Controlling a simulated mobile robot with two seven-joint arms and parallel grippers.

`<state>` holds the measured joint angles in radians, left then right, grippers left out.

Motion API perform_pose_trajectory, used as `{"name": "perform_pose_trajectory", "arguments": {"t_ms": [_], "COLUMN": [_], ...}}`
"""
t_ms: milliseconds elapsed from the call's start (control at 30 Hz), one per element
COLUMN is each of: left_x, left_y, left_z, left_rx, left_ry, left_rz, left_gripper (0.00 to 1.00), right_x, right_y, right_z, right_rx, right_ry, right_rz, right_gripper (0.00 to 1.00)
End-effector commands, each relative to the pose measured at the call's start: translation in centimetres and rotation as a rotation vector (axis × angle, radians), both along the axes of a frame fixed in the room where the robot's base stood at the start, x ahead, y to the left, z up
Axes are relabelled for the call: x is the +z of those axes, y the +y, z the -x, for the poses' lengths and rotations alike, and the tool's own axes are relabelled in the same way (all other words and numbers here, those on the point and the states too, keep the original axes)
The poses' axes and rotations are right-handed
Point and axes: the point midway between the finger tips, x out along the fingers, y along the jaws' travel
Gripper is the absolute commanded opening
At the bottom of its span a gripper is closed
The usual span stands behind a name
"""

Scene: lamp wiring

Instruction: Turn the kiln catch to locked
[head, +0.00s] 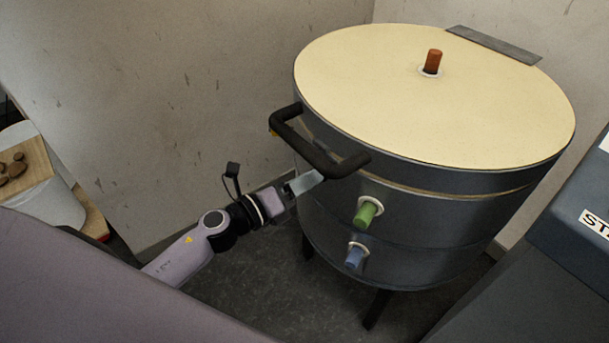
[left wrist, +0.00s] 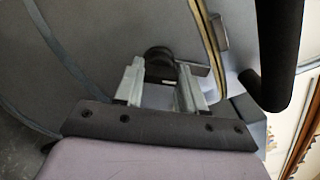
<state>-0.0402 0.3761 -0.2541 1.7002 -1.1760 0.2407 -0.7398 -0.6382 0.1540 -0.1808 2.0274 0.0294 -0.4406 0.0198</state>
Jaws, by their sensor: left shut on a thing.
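The kiln (head: 405,225) is a dark grey drum with a cream lid (head: 420,100) lying shut on it. My left gripper (head: 297,186) is at the kiln's left front wall, just below the black lid handle (head: 322,160). In the left wrist view, the fingers of my left gripper (left wrist: 160,84) are shut on the kiln catch (left wrist: 158,62). The catch shows a dark round part and a short grey bar reaching right to the pale lid seam. The fingers hide part of the catch. In the head view I cannot clearly make out the catch. My right gripper is not in view.
The handle also shows close by in the left wrist view (left wrist: 278,50). A green peg (head: 367,213) and a blue peg (head: 355,256) stick out of the kiln's front. An orange-brown plug (head: 433,61) stands on the lid. A dark grey cabinet (head: 570,225) stands at the right.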

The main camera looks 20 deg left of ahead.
Motion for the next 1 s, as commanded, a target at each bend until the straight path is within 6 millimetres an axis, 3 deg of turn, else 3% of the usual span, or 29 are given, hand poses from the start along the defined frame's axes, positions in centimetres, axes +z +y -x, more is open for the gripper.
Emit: {"name": "perform_pose_trajectory", "arguments": {"t_ms": [600,1000], "left_x": [0.1,0.0], "left_y": [0.1,0.1], "left_z": [0.0,0.0], "left_rx": [0.001,0.0], "left_ry": [0.27,0.349], "left_rz": [0.463,0.601], "left_gripper": [0.09,0.09], "right_x": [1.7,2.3], "right_y": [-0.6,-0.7], "right_z": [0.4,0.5], "right_rx": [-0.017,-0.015], "right_ry": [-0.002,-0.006], "right_rz": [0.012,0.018], "right_gripper": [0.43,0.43]}}
